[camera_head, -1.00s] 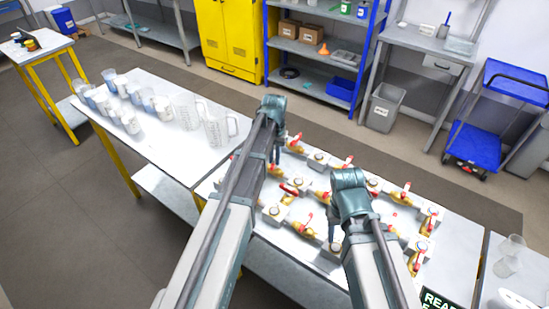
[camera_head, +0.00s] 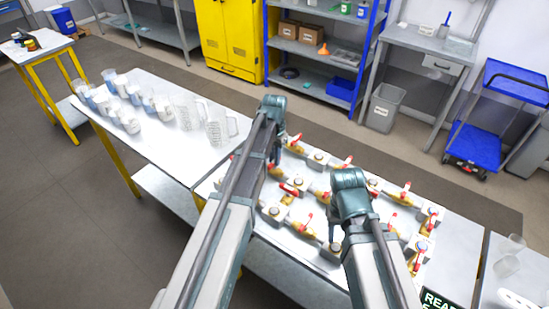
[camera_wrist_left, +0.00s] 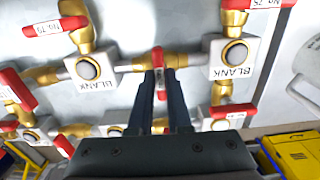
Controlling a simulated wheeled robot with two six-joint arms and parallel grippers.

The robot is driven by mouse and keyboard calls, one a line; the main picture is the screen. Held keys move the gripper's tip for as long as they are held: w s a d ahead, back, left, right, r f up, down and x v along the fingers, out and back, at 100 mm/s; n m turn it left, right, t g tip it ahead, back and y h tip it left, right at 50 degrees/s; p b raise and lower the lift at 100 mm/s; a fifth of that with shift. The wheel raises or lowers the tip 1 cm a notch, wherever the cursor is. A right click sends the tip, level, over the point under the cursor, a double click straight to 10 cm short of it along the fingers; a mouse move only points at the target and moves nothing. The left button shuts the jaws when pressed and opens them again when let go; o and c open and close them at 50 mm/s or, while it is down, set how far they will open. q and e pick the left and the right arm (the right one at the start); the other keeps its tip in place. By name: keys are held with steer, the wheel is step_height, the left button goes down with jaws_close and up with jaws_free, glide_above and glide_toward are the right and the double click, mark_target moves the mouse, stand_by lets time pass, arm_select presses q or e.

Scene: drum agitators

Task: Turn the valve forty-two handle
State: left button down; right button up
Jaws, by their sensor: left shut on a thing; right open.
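Brass valves with red handles sit in rows on a pipe panel (camera_head: 302,187) on the table. In the left wrist view, my left gripper (camera_wrist_left: 160,78) is shut on a red handle (camera_wrist_left: 158,57). This handle belongs to a brass valve between two white blocks marked BLANK. Its number is hidden, so I cannot tell whether it is forty-two. In the head view my left gripper (camera_head: 276,150) is at the panel's far left, its fingertips partly hidden. My right gripper (camera_head: 335,232) is open above the panel's middle front.
Neighbouring red handles, one labelled No. 79 (camera_wrist_left: 55,26) and one No. 75 (camera_wrist_left: 262,4), flank the held one. Beakers and jugs (camera_head: 220,125) stand on the table to the left. A sign (camera_head: 436,299) is at the front right. A grey bin (camera_head: 383,107) stands behind.

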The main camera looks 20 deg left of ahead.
arm_select(q)
steer(key=c, duration=0.9)
jaws_free()
steer(key=shift+o, duration=0.2)
step_height(320, 180, up, 14)
steer(key=p, duration=1.4)
arm_select(e)
step_height(320, 180, up, 14)
arm_select(q)
steer(key=shift+f, duration=0.15)
arm_select(e)
steer(key=shift+f, duration=0.15)
